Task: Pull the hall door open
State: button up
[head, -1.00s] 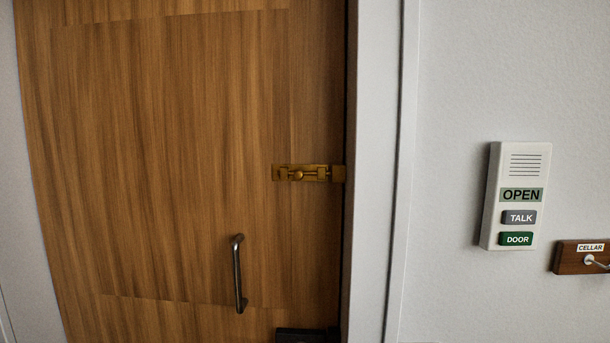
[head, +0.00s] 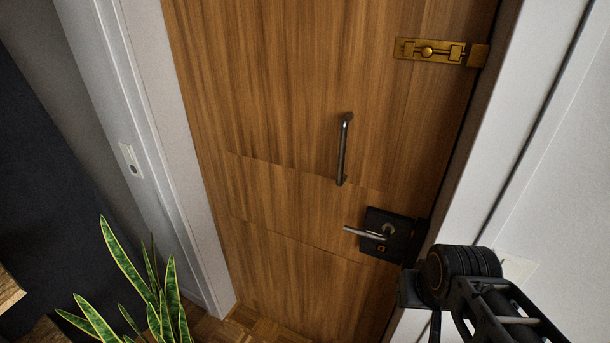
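The hall door (head: 290,120) is brown wood and looks shut in its white frame. A dark upright bar handle (head: 343,150) is fixed on it. Below and right sits a black lock plate (head: 388,235) with a silver lever (head: 364,233) that lies nearly level, pointing left. A brass slide bolt (head: 430,52) is mounted high near the right edge; I cannot tell whether its bar reaches into the keeper (head: 478,55) on the frame side. My black arm shows at the lower right, before the frame; my gripper's fingers do not show.
A potted-looking snake plant (head: 150,290) stands at the lower left, close to the door's left side. A dark panel (head: 50,170) fills the left edge. A small white plate (head: 130,160) is on the left frame. Parquet floor (head: 240,325) shows below the door.

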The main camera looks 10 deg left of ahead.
aim_at(308, 120)
jog(key=u, duration=0.05)
jog(key=k, duration=1)
jog(key=u, duration=1.6)
jog(key=i, duration=1.3)
jog(key=z, duration=1.45)
